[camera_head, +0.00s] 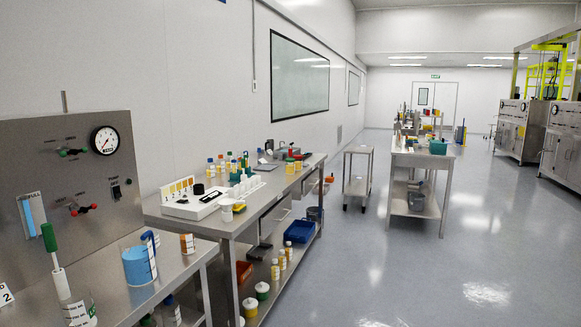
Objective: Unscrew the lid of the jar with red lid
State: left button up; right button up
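I cannot pick out a jar with a red lid for certain. Small jars with yellow labels (290,166) stand at the right part of the long steel bench, too small to make out their lids clearly. Several bottles with coloured caps (221,163) stand further left along the wall side of that bench; some caps look reddish. Neither of my grippers is in view.
A steel panel with a gauge (104,140) stands at the near left. A beaker of blue liquid (139,265) is on the steel table before it. A cart (357,185) and another bench (423,162) stand further back. The floor (400,275) at right is clear.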

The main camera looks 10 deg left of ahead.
aim_at(299, 162)
jog(key=i+z, duration=0.35)
jog(key=i, duration=1.55)
jog(key=i+l, duration=0.1)
jog(key=i, duration=1)
jog(key=i+l+u, duration=0.1)
jog(key=i, duration=0.95)
